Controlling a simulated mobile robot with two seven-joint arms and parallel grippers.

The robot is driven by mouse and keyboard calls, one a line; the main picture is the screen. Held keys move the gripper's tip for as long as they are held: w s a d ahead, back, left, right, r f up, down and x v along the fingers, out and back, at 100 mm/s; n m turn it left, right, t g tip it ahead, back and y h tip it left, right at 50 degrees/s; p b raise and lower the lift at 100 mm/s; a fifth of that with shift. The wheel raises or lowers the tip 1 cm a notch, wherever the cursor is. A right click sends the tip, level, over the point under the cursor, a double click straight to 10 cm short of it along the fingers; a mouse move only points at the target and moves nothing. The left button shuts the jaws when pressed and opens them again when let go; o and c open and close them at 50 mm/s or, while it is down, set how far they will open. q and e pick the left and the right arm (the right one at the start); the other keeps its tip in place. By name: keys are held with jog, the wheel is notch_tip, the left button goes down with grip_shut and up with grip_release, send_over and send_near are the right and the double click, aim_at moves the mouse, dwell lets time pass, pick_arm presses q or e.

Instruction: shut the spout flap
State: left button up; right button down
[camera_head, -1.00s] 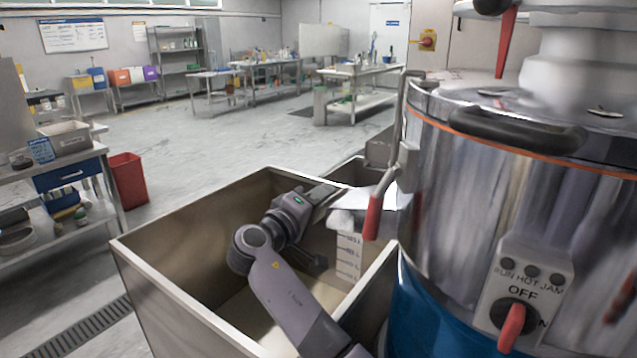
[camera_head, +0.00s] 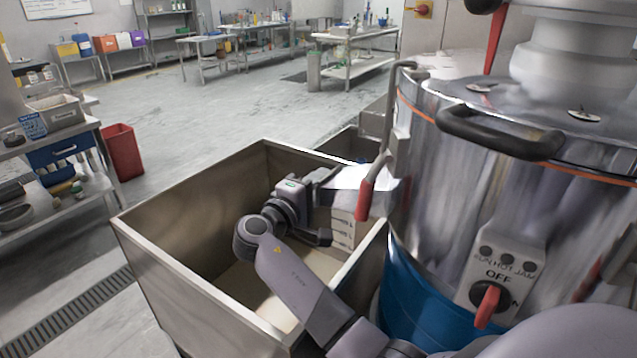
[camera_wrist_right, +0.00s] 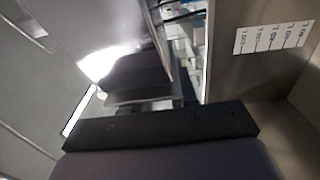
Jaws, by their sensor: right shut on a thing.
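The steel spout (camera_head: 348,178) sticks out from the left side of the grinder drum (camera_head: 440,190), above the bin. A lever with a red grip (camera_head: 365,190) hangs beside it. My right gripper (camera_head: 322,178) is at the spout's outer end, left of the red grip. It looks shut on the spout flap, though the fingertips are small and partly hidden in the head view. In the right wrist view, shiny metal of the spout (camera_wrist_right: 115,55) lies right ahead of the dark fingers (camera_wrist_right: 142,97). My left gripper is out of view.
An open steel bin (camera_head: 190,215) stands under the spout, with my right forearm reaching over its rim. A marked scale (camera_wrist_right: 275,38) is on a wall close to the gripper. The control panel (camera_head: 500,270) reads OFF.

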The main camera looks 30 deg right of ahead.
jog(key=shift+f, duration=0.15)
jog(key=c, duration=1)
grip_release()
jog(key=b+v, duration=0.1)
jog(key=v, duration=0.6)
jog(key=shift+a, duration=0.1)
